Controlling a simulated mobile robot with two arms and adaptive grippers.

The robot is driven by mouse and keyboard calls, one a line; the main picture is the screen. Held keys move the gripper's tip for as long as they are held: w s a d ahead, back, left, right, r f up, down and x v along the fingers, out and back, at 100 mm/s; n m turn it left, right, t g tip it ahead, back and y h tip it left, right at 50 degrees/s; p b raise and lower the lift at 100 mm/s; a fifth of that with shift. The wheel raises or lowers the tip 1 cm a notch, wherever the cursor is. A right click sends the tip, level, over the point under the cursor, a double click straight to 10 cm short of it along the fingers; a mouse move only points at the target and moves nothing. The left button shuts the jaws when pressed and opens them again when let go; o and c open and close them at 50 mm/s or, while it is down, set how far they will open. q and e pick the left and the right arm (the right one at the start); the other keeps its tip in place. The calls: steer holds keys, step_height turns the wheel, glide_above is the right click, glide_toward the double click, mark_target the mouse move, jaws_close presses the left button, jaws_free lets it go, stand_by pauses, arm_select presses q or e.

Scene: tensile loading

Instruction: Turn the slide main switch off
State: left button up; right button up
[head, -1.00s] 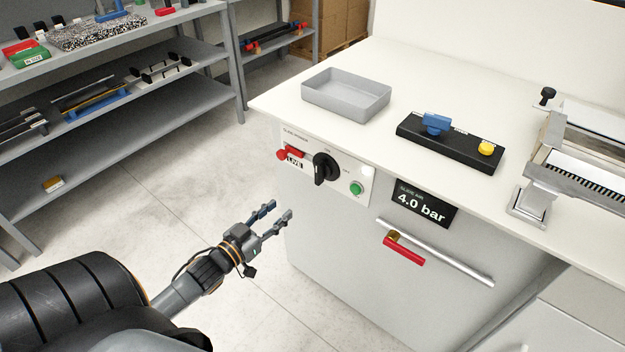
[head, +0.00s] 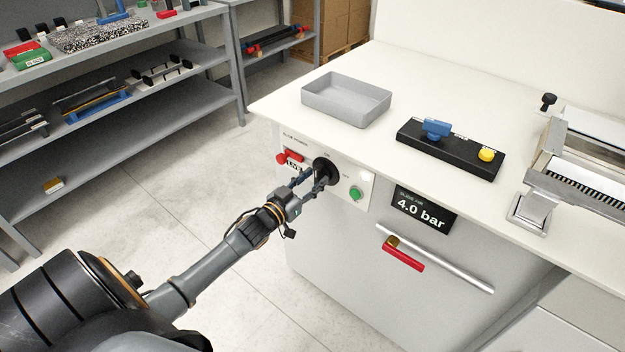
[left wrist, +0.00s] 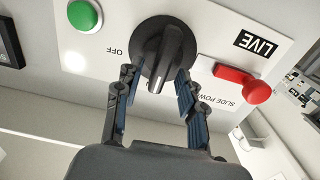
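The slide main switch is a black rotary knob (head: 325,168) on the white front panel (head: 362,206) below the worktop edge. It also shows in the left wrist view (left wrist: 163,50), with its raised grip running roughly upright in that picture and an OFF label beside it. My left gripper (head: 312,181) has reached the panel. In the left wrist view its two fingers (left wrist: 156,88) are spread, one on each side of the knob's grip. I see a gap on the left of the grip; contact on the right cannot be told. My right gripper is not in view.
A red handle (left wrist: 242,83) beside a LIVE sign (left wrist: 256,43) and a green button (head: 356,194) flank the knob. A grey tray (head: 346,99) stands on the worktop above.

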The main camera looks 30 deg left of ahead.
arm_select(q)
steer(key=shift+w, duration=0.1)
jaws_close()
steer(key=shift+m, duration=0.3)
steer(key=m, duration=0.2)
steer(key=shift+d+m, duration=0.15)
steer(key=shift+m, duration=0.25)
steer(key=m, duration=0.3)
steer(key=shift+d+f+m, duration=0.15)
steer(key=shift+d+m, duration=0.05)
steer(key=shift+m, duration=0.1)
steer(key=m+b, duration=0.1)
steer(key=m, duration=0.6)
steer(key=f+m+b, duration=0.1)
steer(key=m, duration=0.3)
steer(key=shift+d+b, duration=0.25)
steer(key=shift+b, duration=0.1)
